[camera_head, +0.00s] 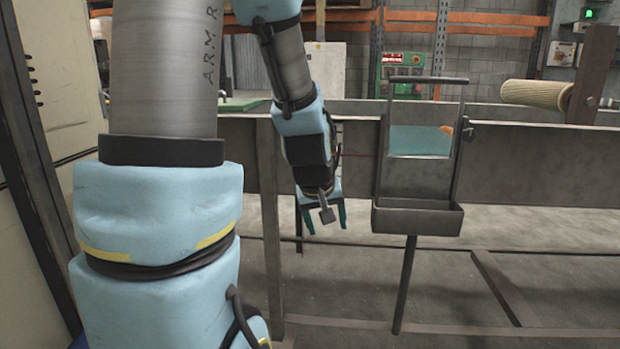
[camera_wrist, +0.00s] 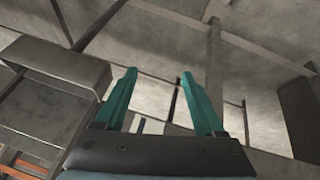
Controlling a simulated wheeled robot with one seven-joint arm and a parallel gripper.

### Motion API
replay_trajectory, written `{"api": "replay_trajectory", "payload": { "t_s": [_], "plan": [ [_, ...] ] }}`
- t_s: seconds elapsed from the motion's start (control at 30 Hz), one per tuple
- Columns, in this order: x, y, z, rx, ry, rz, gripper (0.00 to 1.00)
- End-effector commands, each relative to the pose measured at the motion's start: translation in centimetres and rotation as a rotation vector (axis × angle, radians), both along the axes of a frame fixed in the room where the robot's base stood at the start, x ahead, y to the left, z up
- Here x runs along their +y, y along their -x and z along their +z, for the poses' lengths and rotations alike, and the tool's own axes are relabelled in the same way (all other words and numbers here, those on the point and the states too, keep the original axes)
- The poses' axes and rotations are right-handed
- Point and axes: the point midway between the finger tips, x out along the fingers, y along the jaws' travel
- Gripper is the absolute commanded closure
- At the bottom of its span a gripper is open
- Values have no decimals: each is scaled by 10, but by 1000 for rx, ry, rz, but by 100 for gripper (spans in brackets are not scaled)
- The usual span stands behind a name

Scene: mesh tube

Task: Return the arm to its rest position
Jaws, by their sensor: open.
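My gripper (camera_head: 324,222) hangs below the end of my arm near the middle of the head view, with its two teal fingers pointing down. In the wrist view the fingers of my gripper (camera_wrist: 160,90) stand apart with nothing between them. The gripper is open and empty. It is to the left of a dark metal holder (camera_head: 417,219) with a tray-like box at its foot, and apart from it. My arm's large blue and grey links fill the left of the head view and hide what is behind them.
A long metal beam (camera_head: 540,165) runs across behind the holder. A tan mesh roll (camera_head: 537,94) sits at the upper right by a brown post (camera_head: 593,75). A green-and-white machine (camera_head: 402,72) stands at the back. The concrete floor (camera_head: 350,285) below my gripper shows metal struts.

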Motion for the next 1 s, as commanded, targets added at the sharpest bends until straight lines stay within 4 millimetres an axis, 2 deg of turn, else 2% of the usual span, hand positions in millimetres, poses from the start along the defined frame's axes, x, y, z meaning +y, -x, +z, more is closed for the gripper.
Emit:
{"api": "replay_trajectory", "payload": {
  "t_s": [0.03,0.1,0.3,0.33,0.67,1.0],
  "plan": [
    [23,14,-5,50,-46,-21,29],
    [48,35,-11,121,-102,-57,29],
    [109,94,-20,314,-217,-149,29],
    [106,92,-5,307,-216,-153,29],
    [103,90,71,303,-213,-151,29],
    [103,89,174,302,-212,-151,29]
  ]
}}
